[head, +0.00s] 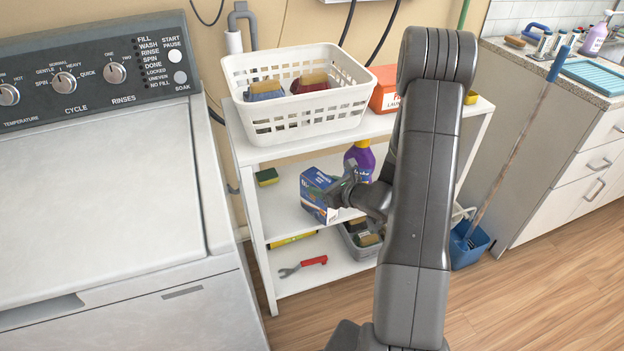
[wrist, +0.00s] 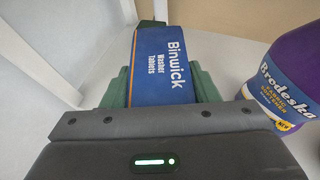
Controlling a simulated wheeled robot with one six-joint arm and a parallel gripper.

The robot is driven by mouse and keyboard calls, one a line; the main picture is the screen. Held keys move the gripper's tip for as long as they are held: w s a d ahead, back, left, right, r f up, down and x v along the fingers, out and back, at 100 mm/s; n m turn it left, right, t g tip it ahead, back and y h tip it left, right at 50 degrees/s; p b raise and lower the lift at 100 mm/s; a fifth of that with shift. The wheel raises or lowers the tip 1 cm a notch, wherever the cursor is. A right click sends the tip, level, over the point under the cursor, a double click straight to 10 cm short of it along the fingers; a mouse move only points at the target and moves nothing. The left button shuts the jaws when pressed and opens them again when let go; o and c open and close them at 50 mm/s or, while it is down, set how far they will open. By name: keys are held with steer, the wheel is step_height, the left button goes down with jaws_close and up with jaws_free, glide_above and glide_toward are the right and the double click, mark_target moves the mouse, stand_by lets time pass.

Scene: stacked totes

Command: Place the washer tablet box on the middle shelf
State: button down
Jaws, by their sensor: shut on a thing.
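The washer tablet box (head: 317,193) is blue and white and is at the middle shelf (head: 277,207) of the white rack. In the wrist view its blue face (wrist: 162,65) reads "Binwick Washer Tablets". My gripper (head: 343,192) is shut on the box, with green fingers on both sides of it in the wrist view. The box looks slightly tilted in the head view. I cannot tell whether its underside touches the shelf.
A purple softener bottle (head: 360,158) stands close to the right of the box. A sponge (head: 267,177) lies at the shelf's left. A white basket (head: 300,125) and an orange box (head: 385,90) stand on top. The bottom shelf holds a wrench (head: 302,266) and a grey bin (head: 357,247).

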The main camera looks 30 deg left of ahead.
mark_target(310, 177)
steer(key=shift+w+a, duration=0.3)
steer(key=shift+a, duration=0.65)
steer(key=x, duration=0.3)
steer(key=shift+w+a+r, duration=0.1)
steer(key=shift+a+r, duration=0.1)
steer(key=shift+a, duration=0.25)
steer(key=shift+d+f, duration=0.1)
steer(key=shift+f, duration=0.3)
steer(key=shift+f, duration=0.15)
steer(key=c, duration=0.5)
jaws_free()
steer(key=shift+r, duration=0.25)
steer(key=v, duration=1.2)
